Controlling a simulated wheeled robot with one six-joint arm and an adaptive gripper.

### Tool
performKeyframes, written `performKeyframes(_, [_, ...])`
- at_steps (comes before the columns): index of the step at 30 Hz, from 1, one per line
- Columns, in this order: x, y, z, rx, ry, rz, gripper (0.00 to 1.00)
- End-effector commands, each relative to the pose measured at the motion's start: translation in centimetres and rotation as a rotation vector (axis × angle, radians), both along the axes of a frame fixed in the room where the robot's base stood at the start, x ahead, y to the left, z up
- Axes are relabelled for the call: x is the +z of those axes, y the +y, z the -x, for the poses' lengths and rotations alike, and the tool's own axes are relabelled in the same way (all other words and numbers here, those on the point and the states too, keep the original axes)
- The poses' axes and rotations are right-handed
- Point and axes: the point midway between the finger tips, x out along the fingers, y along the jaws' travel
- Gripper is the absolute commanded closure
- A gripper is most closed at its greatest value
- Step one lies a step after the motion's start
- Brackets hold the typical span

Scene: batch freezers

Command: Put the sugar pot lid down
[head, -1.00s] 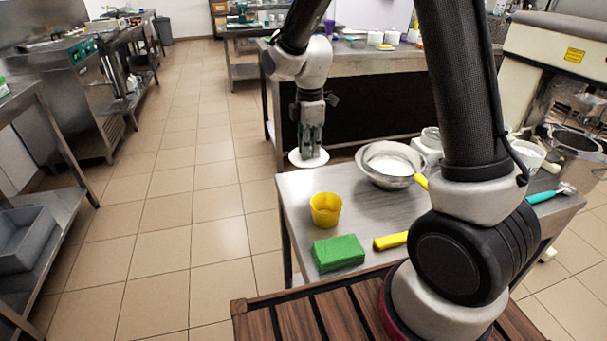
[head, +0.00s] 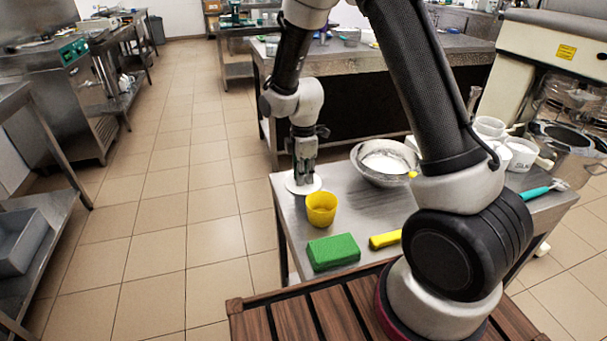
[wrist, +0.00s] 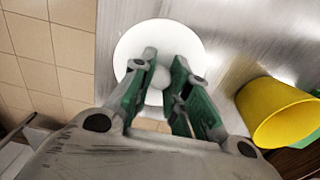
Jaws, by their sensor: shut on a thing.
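The sugar pot lid (head: 303,186) is a white round disc with a knob. My gripper (head: 304,175) is shut on its knob, and the lid is level at the table's far left corner. In the wrist view the lid (wrist: 128,50) shows beyond the green-padded fingers of my gripper (wrist: 157,82), with the pale knob between them. The lid is very close to the steel table top (head: 345,200); I cannot tell if it touches. A white pot marked with letters (head: 482,155) stands at the right, partly behind my arm.
A yellow cup (head: 321,209) stands just in front of the lid; it also shows in the wrist view (wrist: 275,110). A green sponge (head: 333,252), a yellow-handled tool (head: 384,240) and a steel bowl of white powder (head: 385,165) are on the table. Bare steel lies right of the cup.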

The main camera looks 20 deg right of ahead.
Motion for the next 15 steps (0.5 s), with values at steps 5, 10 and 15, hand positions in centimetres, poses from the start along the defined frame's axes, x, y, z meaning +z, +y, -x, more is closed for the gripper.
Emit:
performKeyframes(5, [-0.21,0.0,0.0,0.0,0.0,0.0,0.65])
performKeyframes(10, [-0.2,0.0,0.01,0.0,0.0,0.0,0.62])
performKeyframes(15, [-0.06,0.0,-0.01,0.0,0.0,0.0,0.62])
